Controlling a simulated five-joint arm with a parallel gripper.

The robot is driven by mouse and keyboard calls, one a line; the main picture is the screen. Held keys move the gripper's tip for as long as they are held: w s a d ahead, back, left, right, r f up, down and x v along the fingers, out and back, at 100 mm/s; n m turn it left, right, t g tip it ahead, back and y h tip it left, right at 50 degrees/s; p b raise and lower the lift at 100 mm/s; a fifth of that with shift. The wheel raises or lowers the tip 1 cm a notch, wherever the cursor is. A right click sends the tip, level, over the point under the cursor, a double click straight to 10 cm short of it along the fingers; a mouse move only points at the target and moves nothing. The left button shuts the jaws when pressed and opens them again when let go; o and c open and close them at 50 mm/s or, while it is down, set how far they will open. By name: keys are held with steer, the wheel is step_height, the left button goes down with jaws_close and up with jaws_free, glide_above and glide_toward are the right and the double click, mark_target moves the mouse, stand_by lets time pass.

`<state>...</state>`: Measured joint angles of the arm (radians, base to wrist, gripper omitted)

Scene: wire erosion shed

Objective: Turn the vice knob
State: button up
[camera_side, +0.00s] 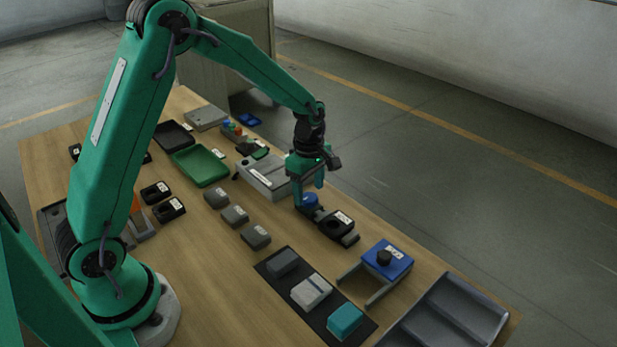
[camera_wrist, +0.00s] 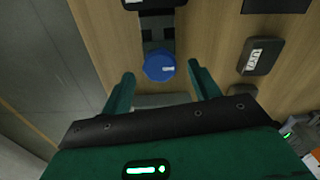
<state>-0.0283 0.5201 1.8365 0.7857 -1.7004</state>
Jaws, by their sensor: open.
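A round blue knob (camera_side: 311,199) with a white mark is at the end of a dark, vice-like body (camera_side: 343,235) with a white label in the side view. In the wrist view the blue knob (camera_wrist: 159,67) lies between my two green fingertips in the picture, with a gap on each side. My gripper (camera_side: 310,194) points down at the knob, open and holding nothing. It also shows open in the wrist view (camera_wrist: 161,71). Part of the knob is hidden behind a finger in the side view. I cannot tell how far the fingertips reach down beside it.
A grey-white box (camera_side: 262,178) stands close behind my gripper. A blue block with a black knob (camera_side: 384,257) and two prongs is to the right. A dark mat (camera_side: 318,322) holds three blocks. A grey tray (camera_side: 450,310) is at the front right; a green tray (camera_side: 200,166) is left.

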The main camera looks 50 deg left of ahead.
steer(key=shift+f, duration=0.85)
steer(key=c, duration=1)
steer(key=shift+o, duration=0.2)
